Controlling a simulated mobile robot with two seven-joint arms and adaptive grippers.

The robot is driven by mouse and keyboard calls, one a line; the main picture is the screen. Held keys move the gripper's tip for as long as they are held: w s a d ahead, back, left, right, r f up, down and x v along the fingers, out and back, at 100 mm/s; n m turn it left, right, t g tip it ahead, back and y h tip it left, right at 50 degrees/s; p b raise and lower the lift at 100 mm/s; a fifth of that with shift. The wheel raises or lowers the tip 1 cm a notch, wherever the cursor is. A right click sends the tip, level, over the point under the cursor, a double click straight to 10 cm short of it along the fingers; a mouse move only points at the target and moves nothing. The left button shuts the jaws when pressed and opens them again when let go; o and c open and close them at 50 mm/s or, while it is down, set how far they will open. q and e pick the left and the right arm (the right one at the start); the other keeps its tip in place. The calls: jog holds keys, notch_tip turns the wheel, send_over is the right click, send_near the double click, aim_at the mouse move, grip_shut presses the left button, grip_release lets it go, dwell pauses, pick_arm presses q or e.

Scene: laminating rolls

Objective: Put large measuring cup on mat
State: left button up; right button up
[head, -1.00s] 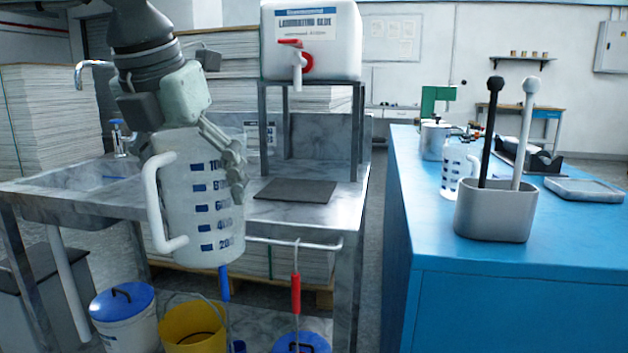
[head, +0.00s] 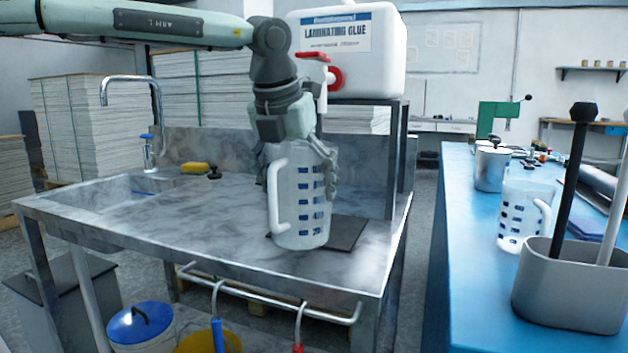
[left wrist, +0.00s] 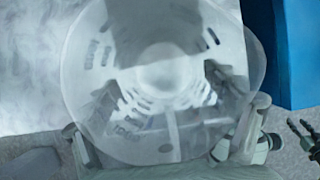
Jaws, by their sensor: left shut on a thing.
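The large measuring cup (head: 302,205) is a clear jug with blue marks and a white handle on its left. My left gripper (head: 300,160) is shut on its upper part and holds it upright. The dark mat (head: 345,233) lies on the marble counter below the glue container's tap. The cup's base overlaps the mat's left part in the head view; I cannot tell whether it touches. In the left wrist view I look down into the cup (left wrist: 165,80); the mat is not clear there. A dark fingered shape at the right edge may be my right gripper.
The glue container (head: 350,50) stands on a metal stand behind the mat. A sink with a faucet (head: 150,85) is at the left. The blue table (head: 460,210) holds a smaller measuring cup (head: 522,210), a metal pot (head: 492,168) and a grey holder (head: 570,290).

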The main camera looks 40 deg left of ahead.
pick_arm(q)
jog(key=w, duration=0.3)
jog(key=shift+w+a, duration=0.15)
jog(key=shift+a, duration=0.2)
jog(key=w, duration=0.1)
jog(key=w+f, duration=0.1)
jog(key=w+a+p, duration=0.1)
jog(key=shift+w+f, duration=0.25)
pick_arm(e)
jog(key=x, duration=0.3)
jog(key=shift+w+a+f, duration=0.25)
jog(key=shift+a+f, duration=0.05)
jog(key=shift+a, duration=0.05)
pick_arm(q)
jog(key=shift+f, duration=0.15)
pick_arm(e)
jog(key=shift+s+r, duration=0.1)
jog(key=shift+r, duration=0.1)
pick_arm(q)
jog(key=o, duration=1)
jog(key=shift+o, duration=0.2)
pick_arm(e)
jog(key=shift+r, duration=0.25)
jog(key=shift+r, duration=0.1)
